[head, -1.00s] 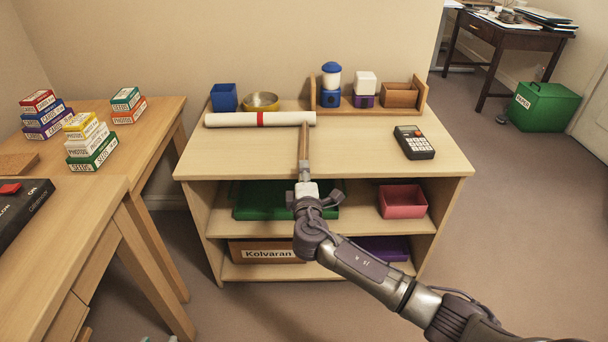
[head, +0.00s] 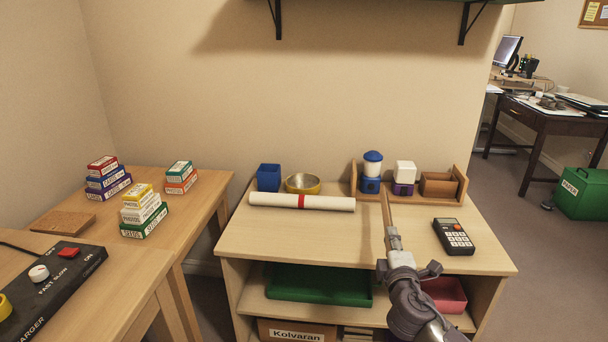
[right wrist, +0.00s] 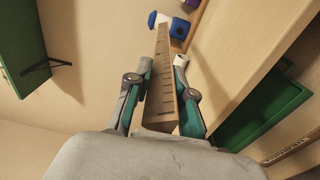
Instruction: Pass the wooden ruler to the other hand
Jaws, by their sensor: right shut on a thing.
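The wooden ruler (head: 388,211) points away from me above the shelf unit's top, to the right of the white paper roll. My right gripper (head: 393,240) is shut on its near end. In the right wrist view the ruler (right wrist: 163,85) runs out from between the two fingers (right wrist: 162,98), its dark markings facing the camera. My left gripper is not in the frames.
The shelf unit (head: 290,232) holds a white roll (head: 302,202), a brass bowl (head: 303,184), a blue box (head: 268,178), a wooden rack (head: 459,185) and a calculator (head: 453,237). Left tables carry stacked small boxes (head: 140,218) and a black charger (head: 58,288). A wall shelf hangs above.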

